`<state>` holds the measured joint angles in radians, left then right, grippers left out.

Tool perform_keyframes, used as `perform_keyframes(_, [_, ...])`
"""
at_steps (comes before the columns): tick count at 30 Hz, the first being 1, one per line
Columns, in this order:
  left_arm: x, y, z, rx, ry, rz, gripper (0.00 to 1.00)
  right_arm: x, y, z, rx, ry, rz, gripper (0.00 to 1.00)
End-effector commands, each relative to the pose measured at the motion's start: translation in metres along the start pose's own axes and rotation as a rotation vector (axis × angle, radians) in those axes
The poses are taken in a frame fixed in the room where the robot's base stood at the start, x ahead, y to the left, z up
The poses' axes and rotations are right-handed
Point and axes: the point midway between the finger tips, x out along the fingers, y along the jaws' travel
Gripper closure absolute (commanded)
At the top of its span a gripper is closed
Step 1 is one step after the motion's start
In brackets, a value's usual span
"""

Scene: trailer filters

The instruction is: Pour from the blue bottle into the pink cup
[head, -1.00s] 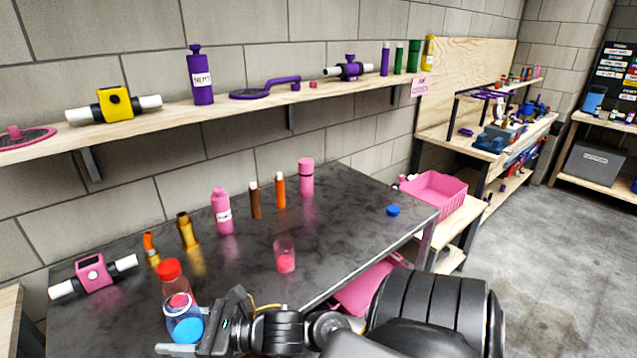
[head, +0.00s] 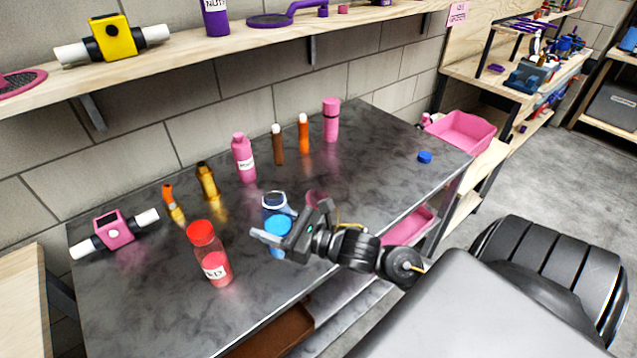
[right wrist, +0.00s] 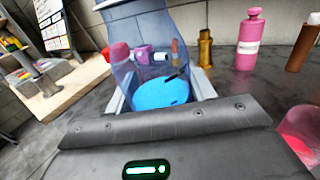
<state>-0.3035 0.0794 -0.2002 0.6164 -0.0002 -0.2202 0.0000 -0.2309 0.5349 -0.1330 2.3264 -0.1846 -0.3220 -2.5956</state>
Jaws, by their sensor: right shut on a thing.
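The blue bottle (head: 268,209) is clear, with blue liquid in its lower part and an open top. My right gripper (head: 272,237) is shut on it and holds it roughly upright near the table's front edge. It also shows between the fingers in the right wrist view (right wrist: 150,45). The pink cup (head: 315,194) is a clear cup with pink in it, just right of the bottle, partly hidden behind my right gripper. The pink cup also shows at the right edge of the right wrist view (right wrist: 302,128). My left gripper is not in view.
A red-capped bottle (head: 209,255) stands to the left on the dark table (head: 140,290). Behind are a pink bottle (head: 244,158) and several small brown, orange and pink containers. A blue cap (head: 425,157) lies at the right. The shelf (head: 190,60) overhangs the back.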

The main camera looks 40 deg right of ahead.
Motion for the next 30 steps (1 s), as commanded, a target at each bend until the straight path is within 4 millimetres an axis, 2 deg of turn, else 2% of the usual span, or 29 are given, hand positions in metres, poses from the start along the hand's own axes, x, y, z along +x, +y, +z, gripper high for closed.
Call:
perform_keyframes(1, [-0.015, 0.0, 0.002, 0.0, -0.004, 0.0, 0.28, 0.004, -0.006, 0.006, 0.003, 0.002, -0.019, 0.78])
perform_keyframes(3, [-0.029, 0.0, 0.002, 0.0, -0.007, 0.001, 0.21, 0.011, -0.016, 0.005, 0.003, 0.003, -0.056, 0.78])
perform_keyframes(4, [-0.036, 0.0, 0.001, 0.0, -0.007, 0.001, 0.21, 0.014, -0.021, 0.004, 0.003, 0.003, -0.074, 0.78])
perform_keyframes(10, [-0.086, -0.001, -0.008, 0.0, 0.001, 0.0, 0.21, 0.034, -0.05, -0.018, 0.0, 0.006, -0.219, 0.78])
perform_keyframes(18, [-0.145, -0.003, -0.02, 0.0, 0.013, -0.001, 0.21, 0.033, -0.071, -0.049, -0.002, 0.002, -0.404, 0.78])
perform_keyframes(24, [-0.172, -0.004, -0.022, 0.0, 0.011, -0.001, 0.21, 0.022, -0.077, -0.059, -0.002, 0.001, -0.481, 0.78])
perform_keyframes(30, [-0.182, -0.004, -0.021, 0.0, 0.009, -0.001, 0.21, 0.015, -0.079, -0.063, -0.001, 0.0, -0.512, 0.78])
